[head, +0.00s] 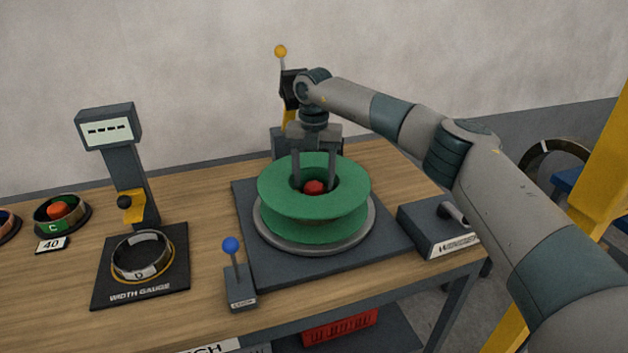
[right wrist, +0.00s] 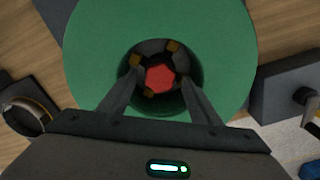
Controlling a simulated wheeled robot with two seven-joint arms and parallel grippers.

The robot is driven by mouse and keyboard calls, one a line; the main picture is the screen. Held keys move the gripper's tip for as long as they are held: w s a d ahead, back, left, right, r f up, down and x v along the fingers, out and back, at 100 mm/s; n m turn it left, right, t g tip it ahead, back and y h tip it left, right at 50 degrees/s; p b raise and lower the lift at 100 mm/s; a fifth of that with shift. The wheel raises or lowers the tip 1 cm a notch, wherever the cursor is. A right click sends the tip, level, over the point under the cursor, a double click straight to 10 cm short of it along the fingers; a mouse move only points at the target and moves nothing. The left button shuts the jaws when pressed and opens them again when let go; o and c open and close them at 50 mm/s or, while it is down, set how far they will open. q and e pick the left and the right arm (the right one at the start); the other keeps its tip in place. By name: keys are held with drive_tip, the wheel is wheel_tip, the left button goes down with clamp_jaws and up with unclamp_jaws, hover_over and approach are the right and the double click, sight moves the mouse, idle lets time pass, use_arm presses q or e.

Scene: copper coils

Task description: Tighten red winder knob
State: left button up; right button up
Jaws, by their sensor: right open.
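The red winder knob (head: 314,187) sits at the centre of the winder, down inside the central hole of a green spool (head: 315,208). In the right wrist view the knob (right wrist: 160,79) shows as a red, many-sided shape in the dark hole. My right gripper (head: 314,184) points straight down over the hole. Its two fingers (right wrist: 160,85) are open, one on each side of the knob, with gaps visible between them and it. How deep the fingertips reach is hard to tell. My left gripper is not in view.
The spool rests on a grey round plate (head: 317,245) on a dark base. A lever with a blue ball (head: 231,245) stands at front left, a width gauge (head: 140,283) further left. A grey box with a handle (head: 437,233) stands right. Behind is a post with a yellow ball (head: 280,51).

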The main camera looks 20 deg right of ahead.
sight(314, 185)
wheel_tip(314, 185, up, 5)
drive_tip(key=shift+r+b, duration=0.2)
drive_tip(key=shift+b, duration=0.25)
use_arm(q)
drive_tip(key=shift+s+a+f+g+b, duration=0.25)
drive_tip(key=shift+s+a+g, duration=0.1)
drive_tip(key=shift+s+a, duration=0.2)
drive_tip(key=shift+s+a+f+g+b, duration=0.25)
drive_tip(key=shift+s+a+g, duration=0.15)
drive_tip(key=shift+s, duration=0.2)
use_arm(e)
wheel_tip(314, 185, up, 11)
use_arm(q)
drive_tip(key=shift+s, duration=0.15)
use_arm(e)
drive_tip(key=shift+s, duration=0.1)
